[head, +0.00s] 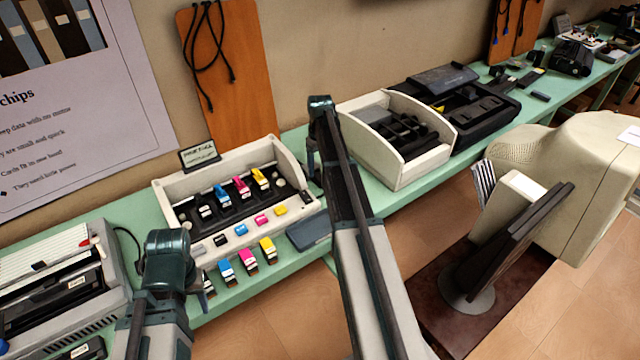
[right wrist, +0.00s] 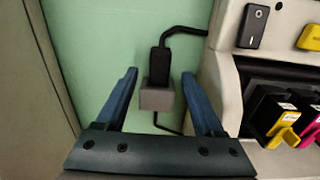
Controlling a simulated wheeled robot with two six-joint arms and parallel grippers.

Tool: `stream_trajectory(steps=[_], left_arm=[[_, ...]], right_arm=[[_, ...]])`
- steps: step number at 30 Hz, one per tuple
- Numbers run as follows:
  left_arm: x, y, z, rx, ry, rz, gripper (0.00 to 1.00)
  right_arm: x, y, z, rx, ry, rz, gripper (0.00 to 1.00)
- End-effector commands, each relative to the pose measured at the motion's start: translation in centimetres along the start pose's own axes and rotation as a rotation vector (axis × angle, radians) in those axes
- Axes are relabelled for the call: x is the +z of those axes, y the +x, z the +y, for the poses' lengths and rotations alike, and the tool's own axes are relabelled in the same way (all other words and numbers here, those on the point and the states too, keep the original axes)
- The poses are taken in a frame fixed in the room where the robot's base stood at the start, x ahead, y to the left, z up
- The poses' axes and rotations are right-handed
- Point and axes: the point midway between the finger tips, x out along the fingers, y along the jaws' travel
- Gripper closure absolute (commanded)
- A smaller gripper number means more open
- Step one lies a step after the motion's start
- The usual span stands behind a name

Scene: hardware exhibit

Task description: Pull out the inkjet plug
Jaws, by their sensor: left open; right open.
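The inkjet plug (right wrist: 158,60) is black, with a black cable. It sits in a grey block-shaped socket (right wrist: 157,97) on the green bench top, beside the white inkjet exhibit (right wrist: 228,92). In the head view the exhibit (head: 170,187) holds coloured cartridges; the plug is hidden there behind my right arm. My right gripper (right wrist: 160,78) is open, one finger on each side of the plug and socket, with visible gaps. In the head view it (head: 312,160) is at the exhibit's right end. My left gripper (head: 167,262) is at the exhibit's front left, empty; its fingertips are mostly hidden.
A typewriter-like machine (head: 60,290) stands at the left. Several loose cartridges (head: 246,262) lie along the bench's front edge. A white-sided box (head: 395,165) and a black device (head: 470,105) stand to the right. A monitor (head: 510,235) stands in the right foreground.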

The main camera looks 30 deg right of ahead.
Motion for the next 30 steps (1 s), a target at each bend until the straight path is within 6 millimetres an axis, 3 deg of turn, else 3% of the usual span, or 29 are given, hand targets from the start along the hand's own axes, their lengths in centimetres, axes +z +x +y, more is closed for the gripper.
stream_trajectory(steps=[1,7,20,30], left_arm=[[-0.1,1.5,0.1,0.0,0.0,0.0,0.5],[-0.2,3.8,0.4,0.0,0.0,0.0,0.5],[-0.2,4.2,0.4,0.0,0.0,0.0,0.5],[-0.2,4.2,0.4,0.0,0.0,0.0,0.5]], right_arm=[[0.0,1.5,0.0,0.0,0.0,0.0,0.3],[0.0,3.8,0.0,0.0,0.0,0.0,0.3],[0.0,4.2,0.0,0.0,0.0,0.0,0.32],[0.0,4.2,0.0,0.0,0.0,0.0,0.93]])
